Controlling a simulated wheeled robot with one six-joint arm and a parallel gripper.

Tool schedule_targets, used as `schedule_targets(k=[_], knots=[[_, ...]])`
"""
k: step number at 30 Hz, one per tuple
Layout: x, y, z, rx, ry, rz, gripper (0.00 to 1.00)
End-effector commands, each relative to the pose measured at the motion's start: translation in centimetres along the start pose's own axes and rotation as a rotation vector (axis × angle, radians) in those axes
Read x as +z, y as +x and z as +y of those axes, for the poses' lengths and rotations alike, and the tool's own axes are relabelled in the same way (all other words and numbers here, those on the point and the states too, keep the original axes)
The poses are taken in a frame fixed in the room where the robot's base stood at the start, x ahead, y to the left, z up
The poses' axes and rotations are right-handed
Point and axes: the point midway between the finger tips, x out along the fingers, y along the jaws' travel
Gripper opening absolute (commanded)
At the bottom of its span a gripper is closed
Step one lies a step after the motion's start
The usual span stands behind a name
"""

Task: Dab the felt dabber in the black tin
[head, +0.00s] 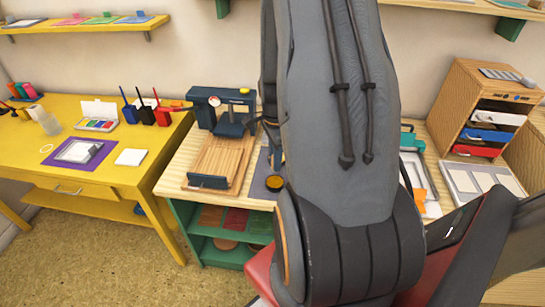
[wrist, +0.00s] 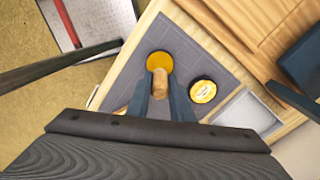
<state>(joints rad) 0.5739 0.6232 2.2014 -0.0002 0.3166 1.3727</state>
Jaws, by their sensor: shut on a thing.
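My gripper (wrist: 160,98) is shut on the felt dabber (wrist: 160,82), a small light wooden piece between the two dark blue fingers in the wrist view. Its felt end is hidden. Just beyond it in the picture is a round tin (wrist: 159,62) with a yellow-orange face; the dabber overlaps its near edge, and I cannot tell whether they touch. That tin shows a dark side in the head view (head: 275,182). In the head view my arm hides most of the gripper.
A grey mat (wrist: 190,48) lies under both round pieces. A pale grey tray (wrist: 245,111) lies to the right, a wooden board (wrist: 255,25) at the upper right. In the head view, a dark blue press (head: 225,105) stands behind the board; a yellow desk (head: 110,172) is left.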

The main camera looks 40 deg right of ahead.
Motion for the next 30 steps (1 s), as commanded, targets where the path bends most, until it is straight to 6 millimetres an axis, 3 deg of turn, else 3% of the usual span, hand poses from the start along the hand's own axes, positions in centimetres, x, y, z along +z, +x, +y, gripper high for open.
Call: schedule_targets(k=[15,30], knots=[[0.2,4.9,0.0,0.0,-0.004,0.0,0.0],[0.1,5.3,0.0,0.0,-0.005,0.0,0.0]])
